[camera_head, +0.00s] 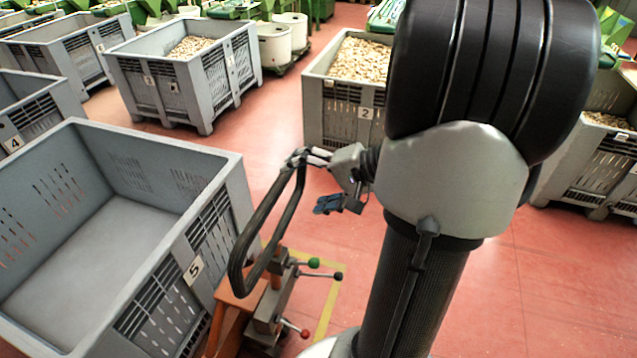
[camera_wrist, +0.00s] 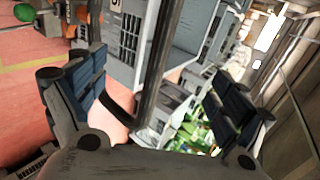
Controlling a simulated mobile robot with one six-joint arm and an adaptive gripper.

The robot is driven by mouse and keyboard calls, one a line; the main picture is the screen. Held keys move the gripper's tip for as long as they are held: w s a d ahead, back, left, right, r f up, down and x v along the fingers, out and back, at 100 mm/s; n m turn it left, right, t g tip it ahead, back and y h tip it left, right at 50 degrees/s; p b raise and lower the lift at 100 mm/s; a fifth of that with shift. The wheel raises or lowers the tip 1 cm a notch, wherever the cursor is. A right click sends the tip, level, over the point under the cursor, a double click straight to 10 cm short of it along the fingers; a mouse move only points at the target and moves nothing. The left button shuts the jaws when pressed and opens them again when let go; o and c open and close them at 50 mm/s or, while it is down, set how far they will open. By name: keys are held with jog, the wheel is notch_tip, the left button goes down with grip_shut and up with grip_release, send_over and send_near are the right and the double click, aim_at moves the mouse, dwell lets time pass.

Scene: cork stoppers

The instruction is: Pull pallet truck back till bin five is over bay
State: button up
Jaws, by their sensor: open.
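Bin five (camera_head: 193,268), a grey slatted crate, stands empty at the left in the head view. An orange pallet truck (camera_head: 222,318) is at its right side, with green, black and red knobbed levers. Its dark loop handle (camera_head: 254,222) rises toward my gripper (camera_head: 308,157), which is at the loop's upper end. In the wrist view, my gripper (camera_wrist: 155,75) is open, with a dark bar of the handle (camera_wrist: 157,75) running between its spread fingers. I cannot tell whether they touch it. A yellow floor line (camera_head: 329,308), possibly the bay's edge, shows beside the truck, partly hidden.
Bin two (camera_head: 366,130) and bin three (camera_head: 185,92), both holding corks, stand farther back. Bin four (camera_head: 35,112) is at the left edge. Another cork bin (camera_head: 603,165) is at the right. Red floor (camera_head: 500,290) is open at the lower right.

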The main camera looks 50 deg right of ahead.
aim_at(279, 194)
jog(key=b+x, duration=0.4)
jog(key=x, duration=0.4)
jog(key=shift+f, duration=0.2)
jog(key=shift+b+x, duration=0.75)
jog(key=shift+x, duration=0.05)
jog(key=shift+w+r, duration=0.1)
jog(key=shift+r, duration=0.05)
grip_shut()
dwell(0.3)
